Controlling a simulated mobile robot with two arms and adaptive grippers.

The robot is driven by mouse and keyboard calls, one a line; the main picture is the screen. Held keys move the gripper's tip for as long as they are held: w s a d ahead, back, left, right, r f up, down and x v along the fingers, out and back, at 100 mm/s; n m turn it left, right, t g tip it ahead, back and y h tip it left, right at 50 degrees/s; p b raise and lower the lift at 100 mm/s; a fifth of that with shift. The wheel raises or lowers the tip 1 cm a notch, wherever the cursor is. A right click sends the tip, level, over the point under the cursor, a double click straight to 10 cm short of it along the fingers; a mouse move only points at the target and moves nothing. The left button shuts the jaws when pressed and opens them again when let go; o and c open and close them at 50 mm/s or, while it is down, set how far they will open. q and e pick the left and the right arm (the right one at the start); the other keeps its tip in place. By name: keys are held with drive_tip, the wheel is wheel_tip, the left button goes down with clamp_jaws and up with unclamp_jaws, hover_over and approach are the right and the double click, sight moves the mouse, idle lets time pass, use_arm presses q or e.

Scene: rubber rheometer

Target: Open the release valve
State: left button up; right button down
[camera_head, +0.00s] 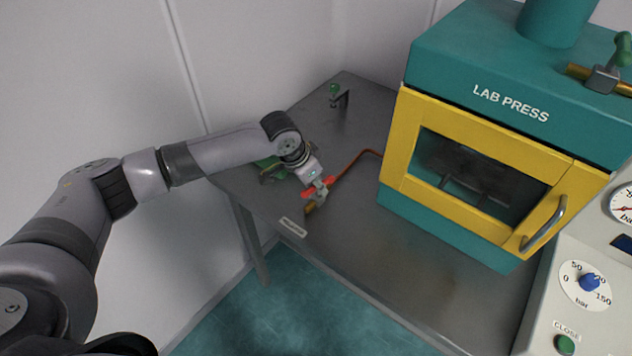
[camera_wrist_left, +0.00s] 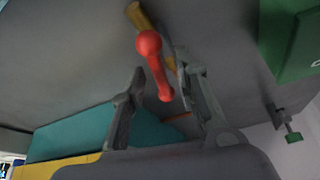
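The release valve has a red lever (camera_head: 329,181) and a brass-coloured end (camera_head: 309,208), near the front left of the grey table. My left gripper (camera_head: 319,188) is right at the lever and hides part of it. In the left wrist view the red lever (camera_wrist_left: 154,62) has a ball end and lies beside the brass-coloured pipe (camera_wrist_left: 137,17). The two fingers of my left gripper (camera_wrist_left: 160,66) are apart, with the lever between or just beyond their tips. I cannot tell whether they touch it. My right gripper is not in view.
The lab press (camera_head: 490,85), with a yellow-framed door, stands right of the valve. A copper-red pipe (camera_head: 358,160) runs towards it. A small clamp with a green knob (camera_head: 335,89) is at the back. A control panel (camera_head: 618,270) is at right. The table front (camera_head: 370,270) is clear.

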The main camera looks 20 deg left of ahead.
use_arm(q)
clamp_jaws()
drive_tip(key=n+p, duration=0.2)
drive_tip(key=p, duration=0.1)
drive_tip(key=shift+s+d+r+y, duration=0.1)
drive_tip(key=shift+r+y, duration=0.15)
drive_tip(key=shift+y, duration=0.05)
drive_tip(key=shift+f+n+t+y+p, duration=0.2)
drive_tip(key=shift+n+t+y+p, duration=0.1)
drive_tip(key=shift+n+p, duration=0.35)
drive_tip(key=shift+o, duration=0.6)
unclamp_jaws()
